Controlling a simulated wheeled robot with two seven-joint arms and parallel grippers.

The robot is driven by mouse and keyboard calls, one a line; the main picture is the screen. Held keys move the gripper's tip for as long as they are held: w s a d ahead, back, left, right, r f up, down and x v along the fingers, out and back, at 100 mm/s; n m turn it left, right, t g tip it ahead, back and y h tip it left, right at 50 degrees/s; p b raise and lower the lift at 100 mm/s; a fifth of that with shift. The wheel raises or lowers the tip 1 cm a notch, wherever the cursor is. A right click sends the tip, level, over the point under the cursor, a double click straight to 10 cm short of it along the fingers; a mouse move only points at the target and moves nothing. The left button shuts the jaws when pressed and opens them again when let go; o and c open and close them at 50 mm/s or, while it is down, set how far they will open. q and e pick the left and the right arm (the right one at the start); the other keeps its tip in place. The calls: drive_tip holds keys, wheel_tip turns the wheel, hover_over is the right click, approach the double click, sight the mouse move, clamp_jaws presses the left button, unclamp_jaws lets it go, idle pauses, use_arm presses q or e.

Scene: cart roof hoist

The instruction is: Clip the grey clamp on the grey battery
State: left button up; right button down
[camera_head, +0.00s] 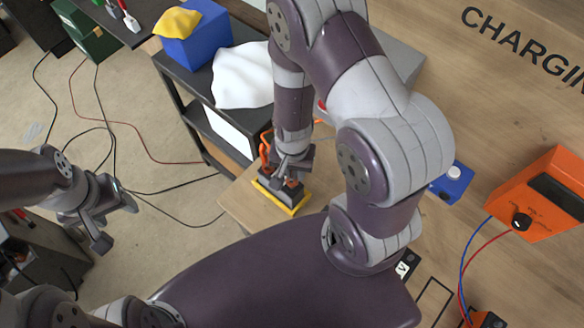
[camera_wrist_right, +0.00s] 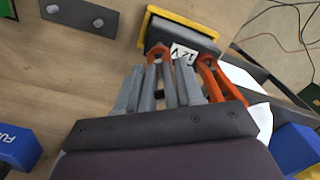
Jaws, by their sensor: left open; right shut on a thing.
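The grey battery (camera_head: 290,190) sits on a yellow base (camera_head: 286,207) at the table's corner. In the right wrist view, the battery (camera_wrist_right: 190,33) shows a white "12V" label. My right gripper (camera_head: 290,176) is over the battery, shut on a grey piece (camera_wrist_right: 171,88), which I take to be the grey clamp. The fingers hide much of it, and I cannot tell whether its jaws touch a terminal. Orange clamp-like parts (camera_wrist_right: 222,82) stand beside the fingers, close to the battery. My left gripper (camera_head: 108,218) is open and empty over the floor at left.
A dark shelf with a white cloth (camera_head: 243,77) and a blue box (camera_head: 198,40) stands behind the battery. An orange charger (camera_head: 540,205) and a blue device (camera_head: 453,182) are on the table at right. Cables lie on the floor at left.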

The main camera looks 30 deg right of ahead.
sight(292, 177)
drive_tip(key=shift+f+b, duration=1.45)
drive_tip(key=shift+f, duration=0.15)
drive_tip(key=c, duration=0.6)
unclamp_jaws()
wheel_tip(292, 177, up, 6)
drive_tip(key=p, duration=0.2)
drive_tip(key=shift+f+p, duration=0.1)
drive_tip(key=shift+p, duration=0.2)
wheel_tip(292, 177, up, 7)
drive_tip(key=shift+f+b, duration=0.15)
drive_tip(key=shift+b, duration=0.25)
